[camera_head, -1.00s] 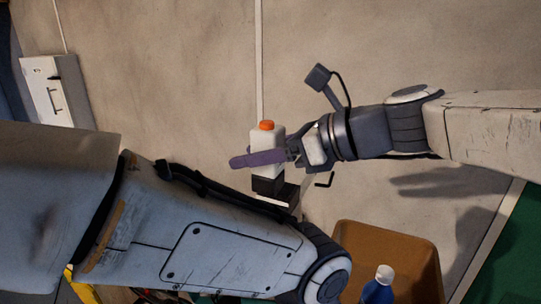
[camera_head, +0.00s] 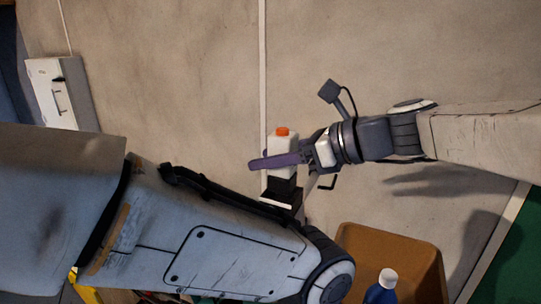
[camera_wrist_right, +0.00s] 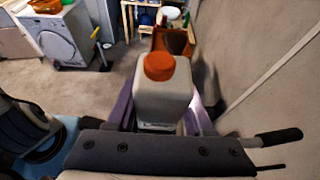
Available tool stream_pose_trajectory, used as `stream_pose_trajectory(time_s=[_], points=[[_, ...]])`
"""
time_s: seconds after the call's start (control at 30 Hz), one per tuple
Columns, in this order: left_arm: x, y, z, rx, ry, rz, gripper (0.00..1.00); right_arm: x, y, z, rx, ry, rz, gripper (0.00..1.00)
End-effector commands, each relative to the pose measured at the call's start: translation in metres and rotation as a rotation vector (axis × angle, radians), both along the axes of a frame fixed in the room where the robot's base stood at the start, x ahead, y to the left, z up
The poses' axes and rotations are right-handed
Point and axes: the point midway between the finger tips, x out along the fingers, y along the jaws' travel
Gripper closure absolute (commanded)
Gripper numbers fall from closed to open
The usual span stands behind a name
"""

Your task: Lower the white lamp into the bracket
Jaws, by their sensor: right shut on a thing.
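The white lamp (camera_head: 283,153) is a pale upright box with an orange cap on top and a dark block at its lower end. My right gripper (camera_head: 283,161) is shut on it, with a purple finger across its side. In the right wrist view the lamp (camera_wrist_right: 163,98) stands between the purple fingers, cap toward the camera. The dark bracket (camera_head: 281,204), with a pale edge, is just below the lamp's dark end. I cannot tell whether they touch. My left arm crosses the lower left and hides part of the area below. My left gripper is not in view.
A black hook-like part (camera_head: 327,184) is just right of the bracket. A white wall box (camera_head: 52,95) is far left. The wall above the lamp is clear.

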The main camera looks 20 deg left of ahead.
Motion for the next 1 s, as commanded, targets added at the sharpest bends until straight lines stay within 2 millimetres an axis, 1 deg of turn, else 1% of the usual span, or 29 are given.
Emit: stream_pose_trajectory(time_s=[0.27, 0.47, 1.0], points=[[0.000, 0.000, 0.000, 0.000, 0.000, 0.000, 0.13, 0.000, 0.000, 0.000, 0.000, 0.000, 0.000, 1.00], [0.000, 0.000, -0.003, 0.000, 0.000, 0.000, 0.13, 0.000, 0.000, -0.004, 0.000, 0.000, 0.000, 1.00], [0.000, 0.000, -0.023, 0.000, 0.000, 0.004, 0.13, 0.000, 0.000, -0.029, 0.000, 0.000, 0.000, 1.00]])
